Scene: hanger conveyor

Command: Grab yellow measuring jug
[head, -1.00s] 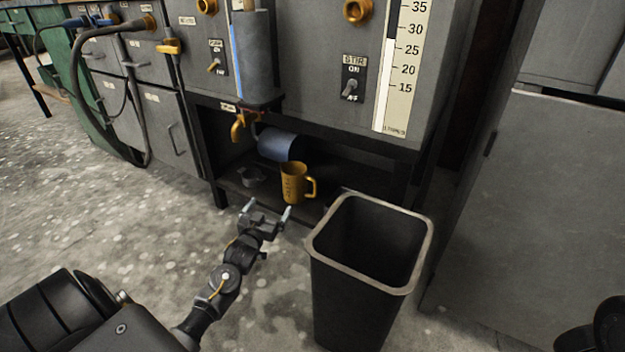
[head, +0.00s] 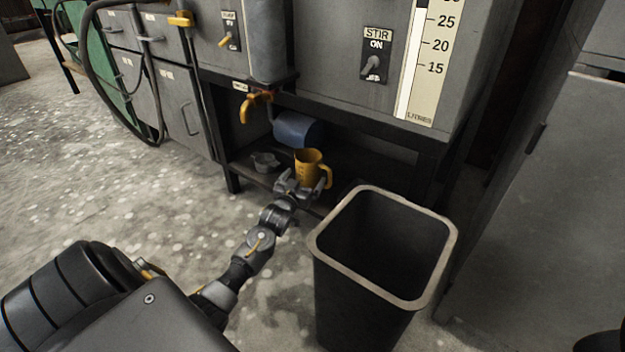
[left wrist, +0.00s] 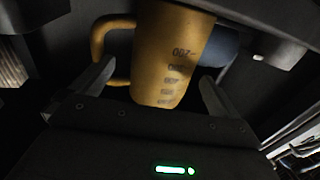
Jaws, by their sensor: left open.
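The yellow measuring jug (head: 309,165) stands on the low shelf under the grey machine, its handle to the right. My left gripper (head: 300,185) is open right in front of the jug, its fingers spread at the jug's near side. In the left wrist view the jug (left wrist: 172,55) shows large and upside down between the two open fingers (left wrist: 155,90), with its dark scale marks visible. Its handle is on the left there, close to one finger. I cannot tell whether a finger touches the jug. My right gripper is not in view.
A black bin (head: 375,270) with a pale rim stands just right of my left arm. A blue cylinder (head: 297,129) and a small grey cup (head: 265,162) are near the jug. An orange tap (head: 256,105) hangs above. The floor at left is clear.

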